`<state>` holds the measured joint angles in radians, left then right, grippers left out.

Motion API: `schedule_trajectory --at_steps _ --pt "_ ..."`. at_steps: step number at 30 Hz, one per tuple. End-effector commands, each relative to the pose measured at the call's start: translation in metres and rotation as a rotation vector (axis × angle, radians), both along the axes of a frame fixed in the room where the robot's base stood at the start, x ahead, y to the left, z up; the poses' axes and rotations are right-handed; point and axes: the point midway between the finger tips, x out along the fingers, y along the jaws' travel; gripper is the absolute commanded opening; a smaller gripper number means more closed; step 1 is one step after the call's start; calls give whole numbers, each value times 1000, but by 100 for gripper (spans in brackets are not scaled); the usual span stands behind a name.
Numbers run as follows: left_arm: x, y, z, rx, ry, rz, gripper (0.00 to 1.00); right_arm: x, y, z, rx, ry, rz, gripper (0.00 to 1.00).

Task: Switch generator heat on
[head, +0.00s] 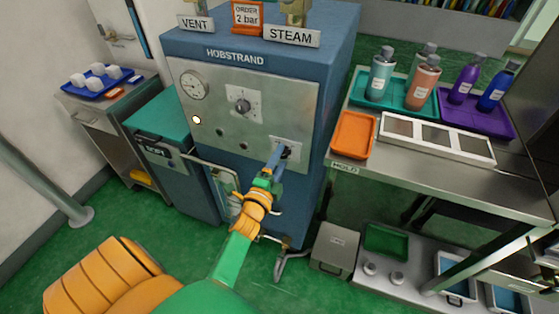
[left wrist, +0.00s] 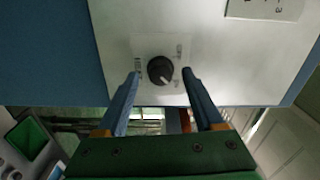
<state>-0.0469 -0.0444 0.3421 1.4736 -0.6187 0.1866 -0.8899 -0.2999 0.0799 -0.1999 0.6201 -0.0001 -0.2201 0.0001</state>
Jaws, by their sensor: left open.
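The blue generator (head: 250,85), labelled HOBSTRAND, has a steel front panel. A black rotary knob (left wrist: 160,70) with a white pointer mark sits on a pale plate (head: 294,142) at the panel's lower right. In the left wrist view its mark points down and right; the lettering beside it is too small to read. My left gripper (head: 277,158) is at this knob, with its open fingers on either side and small gaps visible. The gripper hides most of the knob in the head view. My right gripper is not in view.
The panel also has a gauge (head: 194,86), an upper dial (head: 243,106) and a pale lit lamp (head: 196,119). VENT (head: 195,23) and STEAM (head: 291,37) signs stand on top. A steel table (head: 480,180) with trays and bottles stands close on the right.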

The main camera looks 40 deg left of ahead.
Motion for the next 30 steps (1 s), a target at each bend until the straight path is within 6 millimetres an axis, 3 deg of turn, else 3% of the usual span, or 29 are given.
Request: schedule_trajectory --at_steps 12,26,29,30 --pt "-66 -16 -1 -2 3 1 69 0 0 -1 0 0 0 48" --pt "-69 -17 -3 -11 6 -1 69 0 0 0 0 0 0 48" --pt "-71 -29 -39 -151 82 -15 69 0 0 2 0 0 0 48" --pt "-75 -40 -68 -262 147 -19 69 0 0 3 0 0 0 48"
